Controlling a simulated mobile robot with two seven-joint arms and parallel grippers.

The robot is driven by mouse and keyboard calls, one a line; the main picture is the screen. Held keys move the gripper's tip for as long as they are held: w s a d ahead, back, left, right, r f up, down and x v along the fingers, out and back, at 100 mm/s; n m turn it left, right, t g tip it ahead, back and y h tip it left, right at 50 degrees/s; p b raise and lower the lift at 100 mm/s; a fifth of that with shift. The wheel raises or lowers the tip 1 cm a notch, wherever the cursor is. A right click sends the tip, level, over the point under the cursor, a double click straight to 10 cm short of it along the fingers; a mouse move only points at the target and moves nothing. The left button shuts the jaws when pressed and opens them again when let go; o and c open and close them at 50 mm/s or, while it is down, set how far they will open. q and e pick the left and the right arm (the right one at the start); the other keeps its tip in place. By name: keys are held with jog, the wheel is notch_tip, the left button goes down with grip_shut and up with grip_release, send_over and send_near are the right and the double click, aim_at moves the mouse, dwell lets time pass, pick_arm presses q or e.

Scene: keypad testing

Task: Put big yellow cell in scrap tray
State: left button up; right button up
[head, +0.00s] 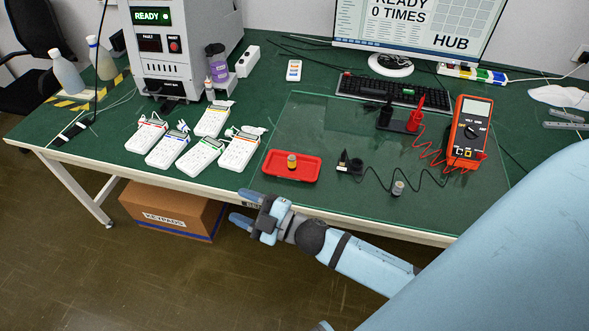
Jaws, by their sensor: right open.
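A yellow cell (292,161) with a dark band stands upright in the red tray (284,177) near the table's front edge. Whether this red tray is the scrap tray cannot be read from any label. My right gripper (239,206) is open and empty, in front of the table's front edge, to the left of and nearer than the red tray. It is apart from the cell. My left gripper is not in view.
Several white keypads (201,157) lie left of the tray. A small grey cylinder (398,188), a black probe stand (349,163) and an orange multimeter (469,132) stand to its right. A cardboard box (172,211) is under the table.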

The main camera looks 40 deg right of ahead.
jog(key=s+d+f+m+g+h, duration=0.1)
jog(key=s+f+m+g+h, duration=0.2)
jog(key=s+f+m, duration=0.3)
jog(key=s+d+f+m+g+h, duration=0.2)
jog(key=s+f+m+h, duration=0.2)
jog(key=s+f+m, duration=0.3)
jog(key=shift+s+d+f+g+h, duration=0.3)
jog(key=shift+s+f+g+h, duration=0.15)
jog(key=shift+f, duration=0.25)
jog(key=shift+r, duration=0.1)
